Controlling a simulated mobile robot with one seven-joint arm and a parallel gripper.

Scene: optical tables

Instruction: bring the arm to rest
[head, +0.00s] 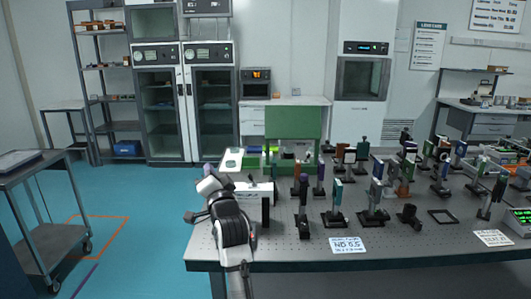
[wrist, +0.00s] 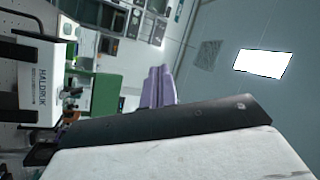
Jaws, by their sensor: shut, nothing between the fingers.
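My arm rises from the bottom of the head view, along the left end of the optical table (head: 280,243). My gripper (head: 207,168) is at its upper end, with pale purple fingertips raised above the table's left edge. In the wrist view the purple fingers (wrist: 158,86) are together, with nothing between them. A white and black part of my own arm fills the bottom of that view. A white instrument marked HALDRUK (wrist: 40,75) is at the left of the wrist view. No object is seen touching the fingers.
Several post-mounted optics (head: 375,190) crowd the table's middle and right. A card marked ND 0.5 (head: 347,245) lies near the front edge. A green panel (head: 293,122) stands behind. A grey cart (head: 40,215) is at left, with open blue floor between it and the table.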

